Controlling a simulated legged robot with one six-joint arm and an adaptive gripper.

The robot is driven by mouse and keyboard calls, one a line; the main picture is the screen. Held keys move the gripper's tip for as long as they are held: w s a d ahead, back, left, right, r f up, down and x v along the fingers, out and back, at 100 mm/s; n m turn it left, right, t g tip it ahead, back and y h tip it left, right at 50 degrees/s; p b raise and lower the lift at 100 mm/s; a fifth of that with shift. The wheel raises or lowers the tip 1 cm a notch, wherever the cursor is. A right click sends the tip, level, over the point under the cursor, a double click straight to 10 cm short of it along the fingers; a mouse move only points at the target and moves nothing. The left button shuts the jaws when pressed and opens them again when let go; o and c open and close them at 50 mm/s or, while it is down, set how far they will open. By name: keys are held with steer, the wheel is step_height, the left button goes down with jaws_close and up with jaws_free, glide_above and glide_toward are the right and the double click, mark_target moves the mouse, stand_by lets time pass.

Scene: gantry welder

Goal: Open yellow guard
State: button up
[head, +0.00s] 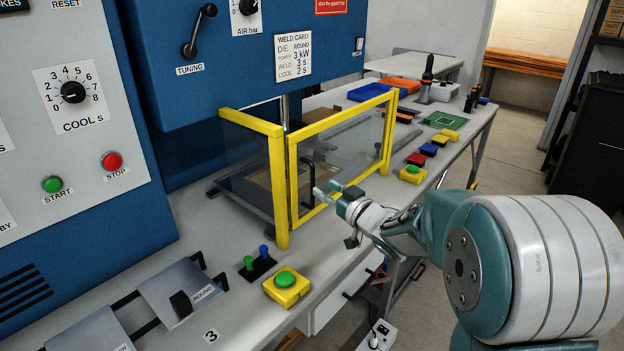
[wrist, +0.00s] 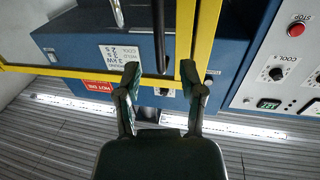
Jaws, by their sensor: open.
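The yellow guard (head: 340,118) is a yellow frame with clear panels around the welder's work area. Its front panel's left upright stands close beside the yellow corner post (head: 279,190), and the panel looks shut or nearly so. In the wrist view the guard's yellow bars (wrist: 80,73) cross in front of the camera. My gripper (head: 326,190) is open at the front panel's lower left part. In the wrist view my gripper's fingers (wrist: 160,72) are spread, with a dark bar (wrist: 158,35) showing between and beyond them. I cannot tell whether they touch the guard.
A green button on a yellow box (head: 286,288) and a small block with green and blue pegs (head: 257,264) stand on the table before the guard. The blue welder cabinet is behind.

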mark_target(313, 180)
steer(key=x, duration=0.6)
steer(key=shift+s, duration=0.1)
jaws_close()
